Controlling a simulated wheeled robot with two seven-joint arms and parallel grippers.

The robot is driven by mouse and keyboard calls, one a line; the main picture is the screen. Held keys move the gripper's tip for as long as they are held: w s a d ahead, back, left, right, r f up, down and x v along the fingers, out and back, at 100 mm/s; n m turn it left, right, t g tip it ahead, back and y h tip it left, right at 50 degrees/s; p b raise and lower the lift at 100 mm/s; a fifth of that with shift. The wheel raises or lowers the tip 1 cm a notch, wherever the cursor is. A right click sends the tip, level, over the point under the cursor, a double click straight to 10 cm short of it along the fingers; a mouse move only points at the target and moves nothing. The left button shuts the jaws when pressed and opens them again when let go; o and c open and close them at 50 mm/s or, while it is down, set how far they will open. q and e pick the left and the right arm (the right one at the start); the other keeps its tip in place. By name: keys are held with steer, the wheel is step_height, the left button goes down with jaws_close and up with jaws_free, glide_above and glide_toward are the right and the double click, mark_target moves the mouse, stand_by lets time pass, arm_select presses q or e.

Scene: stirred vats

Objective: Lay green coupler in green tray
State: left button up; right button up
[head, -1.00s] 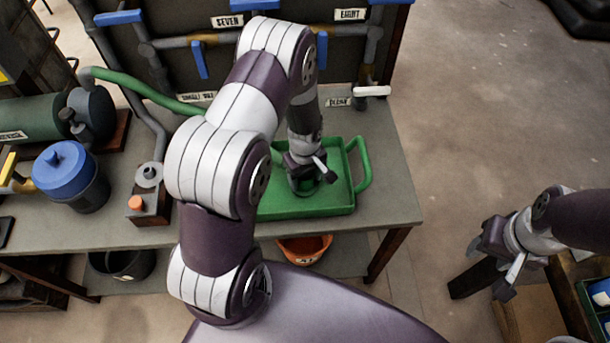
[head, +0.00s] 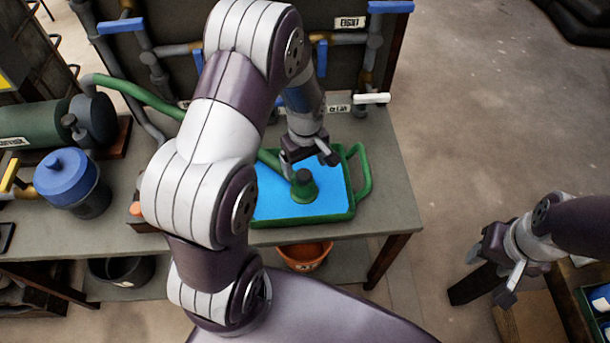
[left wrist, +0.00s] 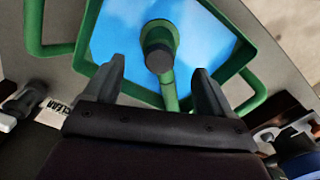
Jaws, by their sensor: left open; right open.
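The green coupler (head: 304,188) rests in the green tray (head: 352,205), with a dark round end facing up. A green hose (head: 130,90) runs behind my arm to the coupler. The tray's floor shows bright blue. My left gripper (head: 309,163) is open just above the coupler and apart from it. In the left wrist view the coupler (left wrist: 160,42) lies beyond and between the open fingers (left wrist: 158,76), inside the tray (left wrist: 88,30). My right gripper (head: 490,274) is open and empty, off to the right of the bench.
The tray stands near the right end of the grey bench (head: 395,180). A blue-lidded pot (head: 67,180) and a green cylinder (head: 35,120) stand at left. Pipes with blue handles and a white handle (head: 372,98) rise behind. An orange bucket (head: 305,255) sits below.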

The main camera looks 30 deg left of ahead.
arm_select(q)
step_height(320, 180, up, 2)
steer(key=shift+r, duration=0.25)
steer(key=s+d+r+m+t, duration=0.1)
steer(key=s+d+r+m, duration=0.3)
steer(key=s+r+m, duration=0.4)
steer(key=s+m, duration=0.2)
steer(key=m, duration=0.1)
steer(key=shift+s, duration=0.15)
steer(key=shift+d, duration=0.1)
